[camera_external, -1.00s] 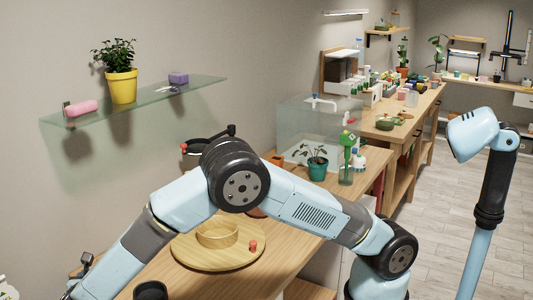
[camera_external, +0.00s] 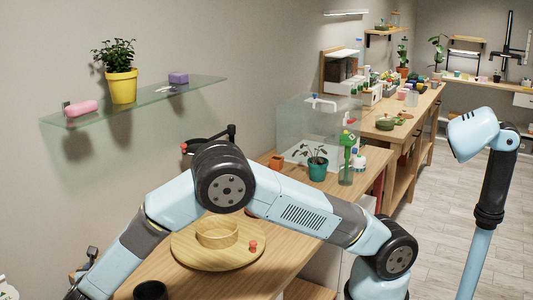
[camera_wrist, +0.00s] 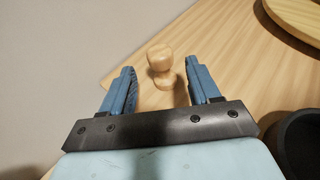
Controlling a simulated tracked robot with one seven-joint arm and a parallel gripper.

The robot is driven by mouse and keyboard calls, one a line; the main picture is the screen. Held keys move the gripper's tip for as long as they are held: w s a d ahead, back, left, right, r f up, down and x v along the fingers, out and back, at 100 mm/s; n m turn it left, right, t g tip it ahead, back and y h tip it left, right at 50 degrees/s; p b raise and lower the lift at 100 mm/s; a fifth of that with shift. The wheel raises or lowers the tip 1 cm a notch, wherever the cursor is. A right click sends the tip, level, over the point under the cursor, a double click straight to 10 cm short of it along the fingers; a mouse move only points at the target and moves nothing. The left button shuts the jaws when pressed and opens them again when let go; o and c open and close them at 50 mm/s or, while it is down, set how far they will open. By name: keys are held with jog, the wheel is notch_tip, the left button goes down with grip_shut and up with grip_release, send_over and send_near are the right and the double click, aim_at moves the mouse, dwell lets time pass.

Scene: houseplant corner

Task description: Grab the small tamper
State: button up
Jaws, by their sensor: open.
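The small tamper (camera_wrist: 161,68) is a pale wooden piece with a round knob on top and a wider body below. In the wrist view it stands on the wooden table, just beyond and between my fingertips. My gripper (camera_wrist: 159,80) is open, with one blue finger on each side of the tamper and a visible gap to both. Nothing is held. In the external view the tamper is not visible, and my gripper is mostly cut off at the lower left edge.
A round wooden board (camera_external: 190,257) with a wooden ring (camera_external: 217,233) and a small red piece (camera_external: 253,246) lies on the table. A dark pot (camera_external: 150,290) stands near the front; a dark bowl (camera_wrist: 300,142) shows right of my gripper. The wall is at left.

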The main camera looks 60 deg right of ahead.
jog(key=x, duration=0.4)
jog(key=shift+w+d, duration=0.15)
jog(key=shift+d, duration=0.05)
jog(key=c, duration=1)
jog(key=shift+r, duration=0.1)
